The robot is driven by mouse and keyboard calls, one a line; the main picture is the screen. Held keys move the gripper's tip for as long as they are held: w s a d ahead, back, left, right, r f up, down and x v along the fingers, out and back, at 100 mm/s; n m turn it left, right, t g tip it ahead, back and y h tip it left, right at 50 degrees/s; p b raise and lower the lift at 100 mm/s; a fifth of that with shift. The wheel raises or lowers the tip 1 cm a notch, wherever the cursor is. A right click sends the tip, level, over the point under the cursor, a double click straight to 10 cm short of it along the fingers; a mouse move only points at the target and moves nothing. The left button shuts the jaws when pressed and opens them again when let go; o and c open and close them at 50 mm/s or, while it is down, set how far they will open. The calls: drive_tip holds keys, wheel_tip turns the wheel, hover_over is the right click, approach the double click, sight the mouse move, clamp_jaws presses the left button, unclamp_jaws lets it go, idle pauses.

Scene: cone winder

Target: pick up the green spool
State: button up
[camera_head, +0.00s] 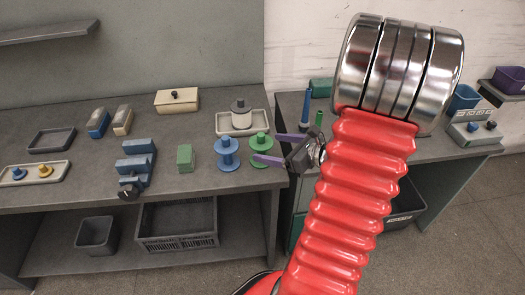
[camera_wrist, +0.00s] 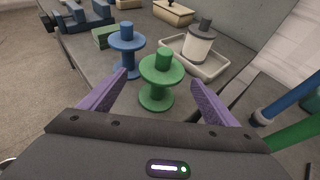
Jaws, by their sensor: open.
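The green spool (camera_head: 261,148) stands upright near the right front corner of the left grey table, beside the blue spool (camera_head: 227,153). In the wrist view the green spool (camera_wrist: 158,82) stands ahead of my gripper, between the lines of its two purple fingers. My gripper (camera_head: 268,148) is open and empty, its fingers pointing left toward the spool in the head view.
A pale tray (camera_head: 222,130) with a white and grey spool (camera_head: 241,115) stands right behind the green spool. A green block (camera_head: 185,157) lies left of the blue spool. Blue and green upright rods (camera_head: 305,106) stand on the right table (camera_head: 445,147), across a gap.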

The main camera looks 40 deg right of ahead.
sight(261, 146)
drive_tip(key=shift+w, duration=0.1)
drive_tip(key=shift+x, duration=2.5)
drive_tip(key=shift+d, duration=0.1)
drive_tip(key=shift+c, duration=0.4)
drive_tip(key=c, duration=1.1)
drive_tip(key=shift+r, duration=4.95)
